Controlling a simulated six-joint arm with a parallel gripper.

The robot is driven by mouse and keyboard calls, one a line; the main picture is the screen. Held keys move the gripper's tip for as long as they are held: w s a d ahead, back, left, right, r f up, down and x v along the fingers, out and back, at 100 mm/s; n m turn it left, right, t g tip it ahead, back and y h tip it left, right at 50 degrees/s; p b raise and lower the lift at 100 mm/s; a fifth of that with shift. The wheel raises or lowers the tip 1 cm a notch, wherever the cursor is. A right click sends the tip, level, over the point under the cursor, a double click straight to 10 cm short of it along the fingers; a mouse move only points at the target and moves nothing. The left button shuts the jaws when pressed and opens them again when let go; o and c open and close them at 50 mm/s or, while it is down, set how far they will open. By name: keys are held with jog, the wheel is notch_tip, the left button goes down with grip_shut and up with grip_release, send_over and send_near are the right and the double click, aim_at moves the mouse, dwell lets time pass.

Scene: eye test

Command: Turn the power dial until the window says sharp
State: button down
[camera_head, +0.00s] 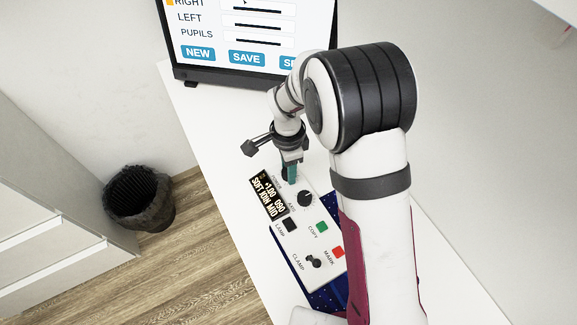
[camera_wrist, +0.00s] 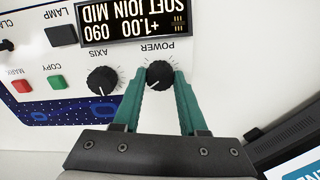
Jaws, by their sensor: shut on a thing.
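The power dial (camera_wrist: 159,75) is a round black knob with tick marks, under the label POWER in the wrist view. My gripper (camera_wrist: 160,83) has its green fingers on both sides of this dial and is shut on it. In the head view my gripper (camera_head: 289,172) reaches down to the panel's far end, and the dial is mostly hidden there. The display window (camera_wrist: 137,22) reads +1.00, 090 and SOFT JOIN MID; it also shows in the head view (camera_head: 268,195).
The axis dial (camera_head: 306,198) sits close to the power dial. The panel (camera_head: 297,246) also has a green COPY button (camera_head: 321,226), a red MARK button (camera_head: 338,252), a LAMP switch (camera_head: 290,225) and a CLAMP knob (camera_head: 314,262). A monitor (camera_head: 247,75) stands beyond it.

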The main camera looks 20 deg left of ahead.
jog(key=shift+m, duration=1.2)
jog(key=shift+c, duration=2.2)
grip_release()
notch_tip(320, 180, up, 16)
jog(key=shift+a+f, duration=0.1)
